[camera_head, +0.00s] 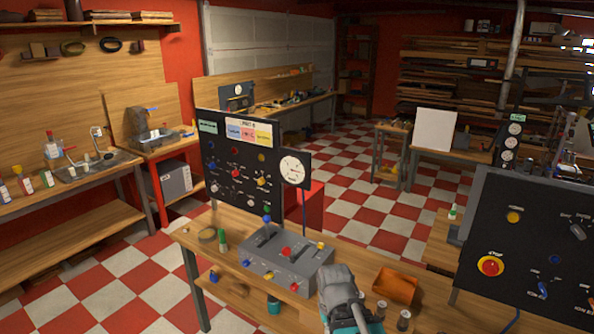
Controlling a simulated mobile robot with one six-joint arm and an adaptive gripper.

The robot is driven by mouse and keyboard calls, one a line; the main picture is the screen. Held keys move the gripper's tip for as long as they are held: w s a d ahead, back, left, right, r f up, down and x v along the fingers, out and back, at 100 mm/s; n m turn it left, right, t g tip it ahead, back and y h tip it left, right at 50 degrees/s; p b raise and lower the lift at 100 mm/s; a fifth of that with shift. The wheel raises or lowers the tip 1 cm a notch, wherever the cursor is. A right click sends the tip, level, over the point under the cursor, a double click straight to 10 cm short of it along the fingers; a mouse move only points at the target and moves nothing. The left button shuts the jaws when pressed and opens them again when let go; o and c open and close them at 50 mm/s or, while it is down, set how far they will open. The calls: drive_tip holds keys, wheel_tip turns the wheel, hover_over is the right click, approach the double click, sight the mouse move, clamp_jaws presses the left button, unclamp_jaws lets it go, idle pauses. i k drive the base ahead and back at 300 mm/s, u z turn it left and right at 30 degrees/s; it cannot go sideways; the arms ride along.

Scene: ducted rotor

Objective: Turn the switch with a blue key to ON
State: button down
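Several small blue parts show, and I cannot tell which is the blue key. One blue part (543,289) sits low on the dark panel (490,215) at the right. Another blue part (246,263) is on the front of the grey control box (290,262) on the wooden bench. A third blue part (213,277) is at the bench's left front edge. Switch labels are too small to read. My gripper (335,283), grey with teal behind it, is at the bottom centre, in front of the box's right end. Its fingers are not clear.
A black panel (225,160) with knobs and a round gauge (293,170) stands behind the box. An orange tray (395,286) and small jars (404,320) are right of my gripper. A red emergency button (490,266) is on the right panel. Checkered floor is open behind.

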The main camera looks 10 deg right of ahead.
sight(542, 285)
drive_tip(key=z, duration=1.95)
